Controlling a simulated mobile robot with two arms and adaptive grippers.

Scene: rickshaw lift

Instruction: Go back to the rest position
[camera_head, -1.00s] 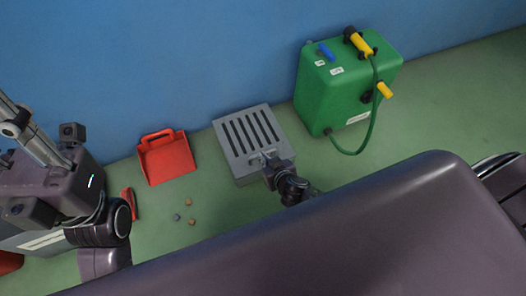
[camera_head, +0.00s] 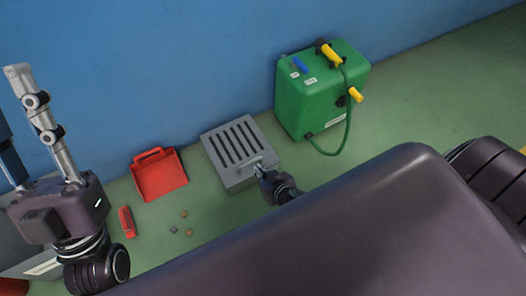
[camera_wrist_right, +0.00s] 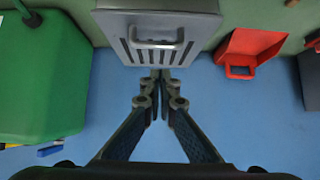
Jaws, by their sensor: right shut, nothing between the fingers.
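My right gripper (camera_head: 262,171) is low, in front of the grey slotted box (camera_head: 217,146), and its arm comes out from behind my dark body. Its fingertips (camera_wrist_right: 158,75) are together and empty in the right wrist view, over the edge of the box in the picture, with the box handle (camera_wrist_right: 155,36) apart above them. My left gripper (camera_head: 22,72) is large at the left edge, fingers pointing up in the picture. One pale finger shows clearly; the other is partly cut off by the frame, so its opening cannot be told.
A green tank (camera_head: 315,100) with a hose and yellow handles stands by the blue wall, right of the box. A red dustpan (camera_head: 160,178), a red brush (camera_head: 126,221) and a few small lumps (camera_head: 184,214) lie on the green floor to the left. Floor at far right is clear.

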